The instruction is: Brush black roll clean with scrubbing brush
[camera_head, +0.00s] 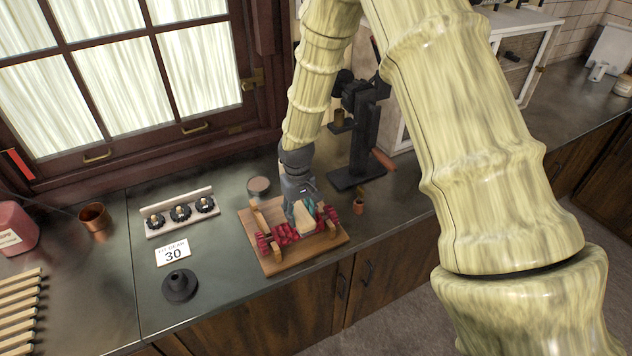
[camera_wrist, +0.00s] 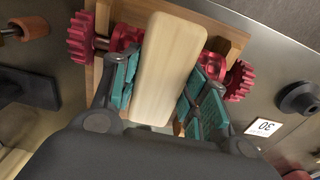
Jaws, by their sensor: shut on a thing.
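My gripper (camera_head: 303,206) is shut on a pale wooden brush back (camera_wrist: 167,70), which I take to be the scrubbing brush. In the wrist view its teal finger pads press on both sides of the block. The block sits over the middle of a wooden stand (camera_head: 275,266) that carries red rollers and red gears (camera_wrist: 82,37). In the head view the brush (camera_head: 303,218) lies low over the red rollers (camera_head: 285,231). No black roll can be made out there; the brush and fingers cover the middle. The bristles and any contact are hidden.
Left of the stand are a black cone-shaped piece (camera_head: 180,287), a card reading 30 (camera_head: 173,252) and a rack of dark gears (camera_head: 180,212). A round tin (camera_head: 259,186) and a black press (camera_head: 358,140) stand behind. The counter's front edge is close to the stand.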

